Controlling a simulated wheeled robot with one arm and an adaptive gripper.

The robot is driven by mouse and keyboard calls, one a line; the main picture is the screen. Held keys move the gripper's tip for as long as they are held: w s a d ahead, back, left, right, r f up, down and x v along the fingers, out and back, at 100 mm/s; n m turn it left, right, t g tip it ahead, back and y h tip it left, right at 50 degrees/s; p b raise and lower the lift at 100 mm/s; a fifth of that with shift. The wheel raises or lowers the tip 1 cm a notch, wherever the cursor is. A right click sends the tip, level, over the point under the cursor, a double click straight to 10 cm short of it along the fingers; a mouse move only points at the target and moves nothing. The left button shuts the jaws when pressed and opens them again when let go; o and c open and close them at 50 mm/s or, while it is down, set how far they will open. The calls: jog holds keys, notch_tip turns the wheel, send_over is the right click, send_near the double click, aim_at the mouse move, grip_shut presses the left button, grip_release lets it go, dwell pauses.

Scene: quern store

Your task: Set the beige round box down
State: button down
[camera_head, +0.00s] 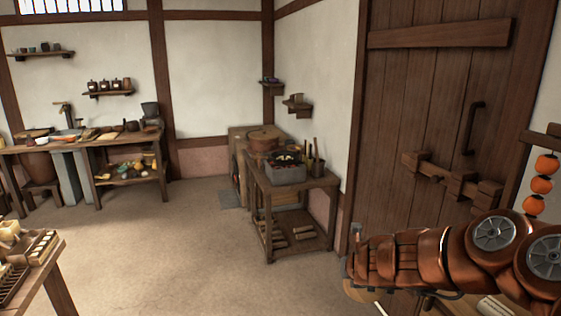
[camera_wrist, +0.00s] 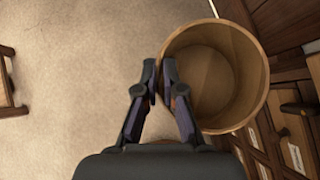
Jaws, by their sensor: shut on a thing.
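The beige round box (camera_wrist: 238,78) is open at the top and looks empty in the wrist view. My gripper (camera_wrist: 159,76) is shut on the near-left part of its wall, with the fingertips at the rim. The box hangs to the right of the fingers, and its underside is hidden, so I cannot tell whether it touches anything below. A small beige curved edge below the arm may be part of the box.
Wooden drawers (camera_wrist: 295,150) stand close at the box's right in the wrist view. Bare floor (camera_head: 190,245) lies left. A low table (camera_head: 290,183) with a grey stove stands by the wall, left of a wooden door (camera_head: 430,100). A long workbench (camera_head: 85,147) stands at the back left.

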jog(key=shift+w+d+r, duration=0.1)
jog(key=shift+w+r, duration=0.2)
jog(key=shift+r, duration=0.1)
jog(key=shift+s+f, duration=0.15)
jog(key=shift+s+a+f, duration=0.2)
jog(key=shift+s+f, duration=0.15)
jog(key=shift+f, duration=0.15)
jog(key=shift+s+d+r, duration=0.1)
jog(key=shift+r, duration=0.05)
notch_tip(320, 180, up, 3)
jog(key=p, duration=0.3)
jog(key=shift+r+p, duration=0.1)
jog(key=shift+p, duration=0.25)
dwell(0.5)
